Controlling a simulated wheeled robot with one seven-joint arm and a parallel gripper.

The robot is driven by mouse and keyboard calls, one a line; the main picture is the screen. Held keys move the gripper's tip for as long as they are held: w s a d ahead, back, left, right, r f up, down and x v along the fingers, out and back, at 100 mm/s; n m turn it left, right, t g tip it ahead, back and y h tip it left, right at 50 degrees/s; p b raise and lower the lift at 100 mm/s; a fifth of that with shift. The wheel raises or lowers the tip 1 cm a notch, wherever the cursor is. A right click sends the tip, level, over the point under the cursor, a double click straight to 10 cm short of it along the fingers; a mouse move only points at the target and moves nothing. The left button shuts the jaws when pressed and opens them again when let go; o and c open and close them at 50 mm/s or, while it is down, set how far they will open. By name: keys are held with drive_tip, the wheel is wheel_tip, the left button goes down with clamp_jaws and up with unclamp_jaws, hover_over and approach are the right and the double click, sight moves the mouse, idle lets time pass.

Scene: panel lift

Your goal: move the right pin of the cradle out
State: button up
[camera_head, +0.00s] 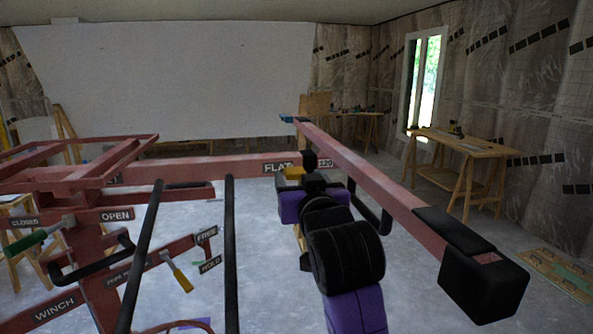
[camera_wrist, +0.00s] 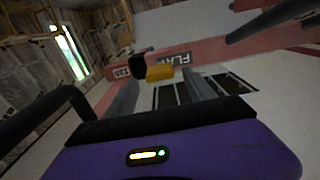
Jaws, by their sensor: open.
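The cradle's right pin shows a yellow grip (camera_head: 293,172) and a black part beside it, next to the FLAT and 120 labels on the red cross beam (camera_head: 220,168). In the wrist view the yellow grip (camera_wrist: 160,73) lies just beyond and between my fingertips, with the black part to its left. My gripper (camera_wrist: 163,88) is open, with one grey finger on each side and nothing visible between them. In the head view my purple and black wrist hides most of my gripper (camera_head: 312,178), which is close to the pin. I cannot tell whether it touches.
A long red arm with a black end (camera_head: 485,285) runs close on the right of my arm. Black bars (camera_head: 230,255) stand on the left. A green-handled lever (camera_head: 38,238) and a yellow-handled lever (camera_head: 180,277) are at lower left. A wooden workbench (camera_head: 465,145) stands far right.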

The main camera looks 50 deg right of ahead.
sight(297, 176)
drive_tip(key=shift+p+x, duration=0.3)
drive_tip(key=shift+x, duration=1.9)
drive_tip(key=shift+c, duration=0.2)
clamp_jaws()
